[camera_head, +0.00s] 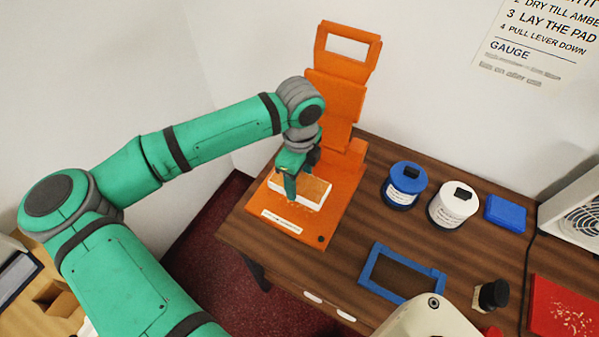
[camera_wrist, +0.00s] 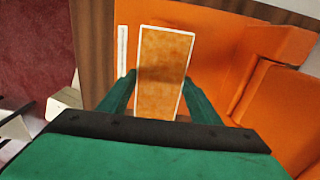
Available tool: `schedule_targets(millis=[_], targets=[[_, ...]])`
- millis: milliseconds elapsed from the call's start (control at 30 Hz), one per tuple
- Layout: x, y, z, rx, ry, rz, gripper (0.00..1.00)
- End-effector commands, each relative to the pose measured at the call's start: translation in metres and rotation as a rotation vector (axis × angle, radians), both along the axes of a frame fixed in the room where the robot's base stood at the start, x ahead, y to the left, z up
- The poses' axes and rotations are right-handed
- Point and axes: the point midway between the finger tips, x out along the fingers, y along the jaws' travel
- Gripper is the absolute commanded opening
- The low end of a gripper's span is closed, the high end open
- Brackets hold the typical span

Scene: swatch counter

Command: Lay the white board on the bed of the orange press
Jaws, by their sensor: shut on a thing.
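The white board (camera_head: 310,190) is a small block with white edges and a mottled orange-brown top face. It also shows in the wrist view (camera_wrist: 163,70), upright in the picture between my fingers. My gripper (camera_head: 290,190) is shut on the board over the bed of the orange press (camera_head: 327,220). In the wrist view the two green fingers (camera_wrist: 158,85) flank the board's near part. The press has its upper part raised at the back. I cannot tell whether the board's underside touches the bed.
Right of the press on the brown counter (camera_head: 350,270) are a blue-lidded jar (camera_head: 404,183), a white jar (camera_head: 453,205), a blue block (camera_head: 506,213), a blue frame (camera_head: 400,272) and a small dark bottle (camera_head: 491,295). A red pad (camera_head: 562,308) and fan unit (camera_head: 572,220) sit far right.

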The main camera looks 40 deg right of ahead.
Motion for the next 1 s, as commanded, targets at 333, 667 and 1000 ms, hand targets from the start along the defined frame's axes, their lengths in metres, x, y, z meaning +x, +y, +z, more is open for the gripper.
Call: schedule_targets(millis=[333,667,1000], targets=[[-0.001,-0.001,-0.03,0.0,0.001,-0.003,0.31],[-0.001,-0.002,-0.046,0.0,0.0,-0.005,0.31],[0.0,0.0,-0.047,0.0,0.0,-0.001,0.31]])
